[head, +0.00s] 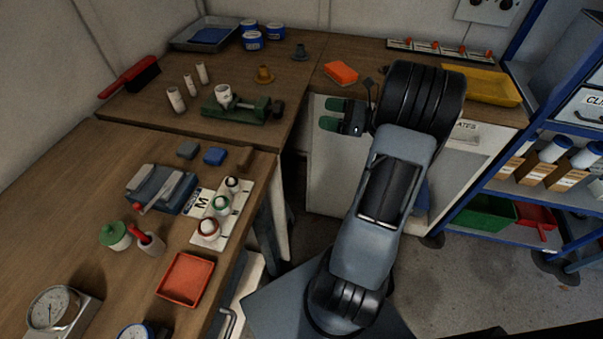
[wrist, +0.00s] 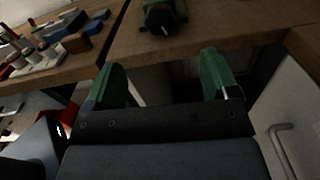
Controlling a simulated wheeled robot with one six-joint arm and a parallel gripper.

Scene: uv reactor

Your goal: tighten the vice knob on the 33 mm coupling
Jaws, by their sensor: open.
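The green vice (head: 235,111) stands on the back workbench and holds a white coupling (head: 223,94) upright in its jaws. Its dark knob (head: 277,108) is at the vice's right end, facing my gripper. My gripper (head: 329,114) is open and empty, to the right of the knob with a gap between them, off the bench's edge. In the wrist view, my gripper's two green fingers (wrist: 160,70) are spread apart. The vice (wrist: 178,9) and its dark knob (wrist: 160,21) show at the top of that view, beyond the fingers. The coupling is cut off there.
Several white fittings (head: 188,85) stand left of the vice. A yellow-brown flanged part (head: 264,75) and a grey one (head: 300,52) stand behind it. Bare wood lies in front of the vice.

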